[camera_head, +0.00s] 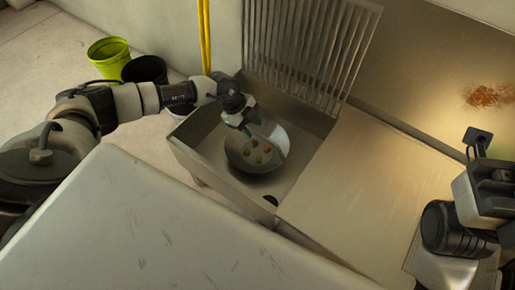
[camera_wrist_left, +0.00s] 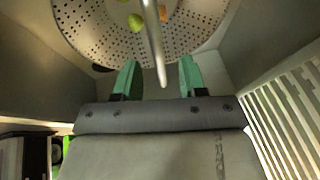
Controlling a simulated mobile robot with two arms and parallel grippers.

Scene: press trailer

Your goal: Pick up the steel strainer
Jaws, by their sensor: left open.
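The steel strainer (camera_head: 243,158) is a round perforated bowl in the metal sink basin (camera_head: 196,148), with several small green and orange pieces in it. In the left wrist view its perforated bowl (camera_wrist_left: 90,32) fills the top, and a thin metal handle (camera_wrist_left: 153,45) runs down toward my gripper. My left gripper (camera_head: 248,124) reaches over the strainer from the back left. Its two teal fingers (camera_wrist_left: 158,80) are open, with the handle's end in line with the gap between them. I cannot tell whether they touch it. My right gripper's fingers do not show.
A slatted metal rack (camera_head: 305,45) stands upright behind the sink. A bare metal counter (camera_head: 350,190) lies to its right, and a pale worktop (camera_head: 150,230) is in front. A green bucket (camera_head: 108,55) and a black bucket (camera_head: 145,70) stand at the back left.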

